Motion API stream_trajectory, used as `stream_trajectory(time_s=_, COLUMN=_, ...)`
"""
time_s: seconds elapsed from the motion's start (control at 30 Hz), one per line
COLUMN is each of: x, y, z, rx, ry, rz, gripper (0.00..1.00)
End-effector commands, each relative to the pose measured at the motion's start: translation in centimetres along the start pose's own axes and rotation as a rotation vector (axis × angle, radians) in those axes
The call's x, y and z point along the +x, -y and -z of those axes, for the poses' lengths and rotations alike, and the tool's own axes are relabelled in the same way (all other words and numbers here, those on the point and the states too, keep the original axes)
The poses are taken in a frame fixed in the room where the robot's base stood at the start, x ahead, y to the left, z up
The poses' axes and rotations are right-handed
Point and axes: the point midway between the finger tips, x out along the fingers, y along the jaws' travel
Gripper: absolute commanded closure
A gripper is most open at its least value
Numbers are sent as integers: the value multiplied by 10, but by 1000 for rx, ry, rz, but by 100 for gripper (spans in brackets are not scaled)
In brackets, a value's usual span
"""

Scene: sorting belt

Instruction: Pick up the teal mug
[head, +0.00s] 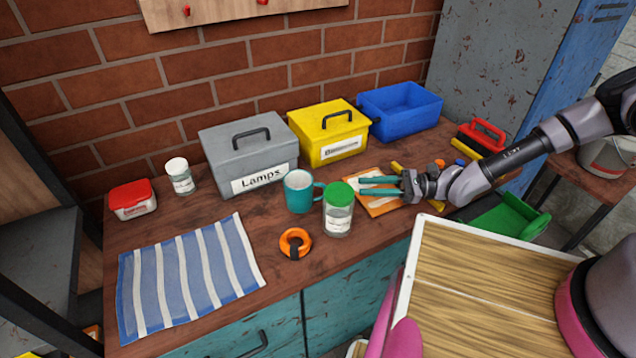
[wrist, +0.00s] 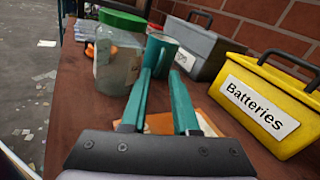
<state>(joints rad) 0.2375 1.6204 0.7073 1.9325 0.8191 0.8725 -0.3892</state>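The teal mug (head: 298,196) stands upright on the wooden bench in front of the grey Lamps box, its handle on the right side. In the wrist view the mug (wrist: 164,46) is just beyond my fingertips, partly hidden behind them. My gripper (head: 361,186) is to the right of the mug, with its teal fingers pointing left towards it. The fingers are apart with nothing between them, and a gap separates them from the mug. They also show in the wrist view (wrist: 161,76).
A green-lidded jar (head: 338,212) stands close by the mug's front right. An orange ring (head: 295,243) lies in front. Behind are the grey Lamps box (head: 235,150), yellow Batteries box (wrist: 230,85) and blue bin (head: 385,115). An orange board (head: 378,209) lies under my gripper.

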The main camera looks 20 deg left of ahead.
Motion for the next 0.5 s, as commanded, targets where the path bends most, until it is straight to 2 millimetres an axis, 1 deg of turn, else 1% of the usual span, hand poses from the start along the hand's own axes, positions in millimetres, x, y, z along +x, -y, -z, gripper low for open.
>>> stream_trajectory(time_s=0.17, x=15, y=0, z=2, rx=16, ry=18, rz=17, gripper=72)
stream_trajectory(time_s=0.3, x=38, y=-1, z=1, rx=16, ry=17, rz=15, gripper=72)
stream_trajectory(time_s=0.4, x=52, y=0, z=1, rx=16, ry=17, rz=16, gripper=72)
stream_trajectory(time_s=0.5, x=59, y=0, z=1, rx=15, ry=15, rz=16, gripper=72)
